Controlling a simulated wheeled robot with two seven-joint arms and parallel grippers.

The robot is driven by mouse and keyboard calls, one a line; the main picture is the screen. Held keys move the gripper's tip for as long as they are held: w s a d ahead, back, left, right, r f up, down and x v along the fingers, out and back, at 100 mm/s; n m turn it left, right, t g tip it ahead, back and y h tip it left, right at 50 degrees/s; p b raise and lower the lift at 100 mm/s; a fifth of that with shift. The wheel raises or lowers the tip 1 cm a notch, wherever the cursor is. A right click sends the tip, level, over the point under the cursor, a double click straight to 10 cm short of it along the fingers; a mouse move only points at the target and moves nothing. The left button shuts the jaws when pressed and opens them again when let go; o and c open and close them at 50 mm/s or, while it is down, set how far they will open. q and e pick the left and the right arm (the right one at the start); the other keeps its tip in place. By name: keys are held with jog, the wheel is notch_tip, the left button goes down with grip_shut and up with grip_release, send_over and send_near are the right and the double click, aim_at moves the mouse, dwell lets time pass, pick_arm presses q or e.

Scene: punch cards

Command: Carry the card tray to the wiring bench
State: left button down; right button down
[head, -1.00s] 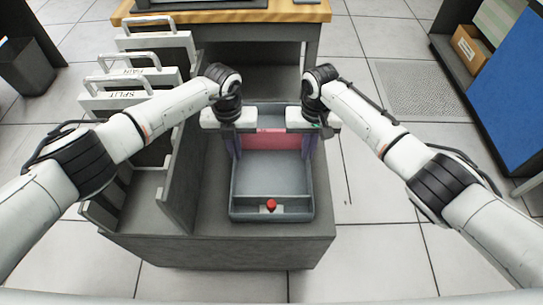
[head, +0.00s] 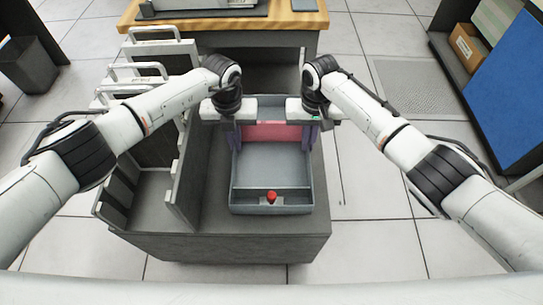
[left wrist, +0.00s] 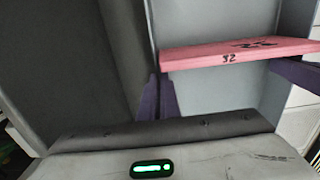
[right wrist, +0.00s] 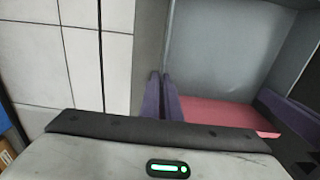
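The card tray (head: 262,180) is blue-grey and open on top, and sits over the right part of a dark grey cart. A pink card (head: 270,131) lies in its far part, and shows with printed marks in the left wrist view (left wrist: 235,53). A small red-topped piece (head: 272,196) is in its near compartment. My left gripper (left wrist: 160,97) is shut on the tray's left wall, one purple finger on each side. My right gripper (right wrist: 163,97) is shut on the right wall the same way. I cannot tell whether the tray's underside touches the cart.
The wooden-topped bench (head: 215,20) stands beyond the cart (head: 215,248). A rack divider (head: 190,180) rises just left of the tray, with white-handled panels (head: 155,48) further left. A blue cabinet (head: 515,95) is at right. Tiled floor (head: 375,230) right of the cart is clear.

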pick_arm(q)
jog(key=shift+r, duration=0.15)
pick_arm(e)
jog(key=shift+r, duration=0.15)
dwell(0.4)
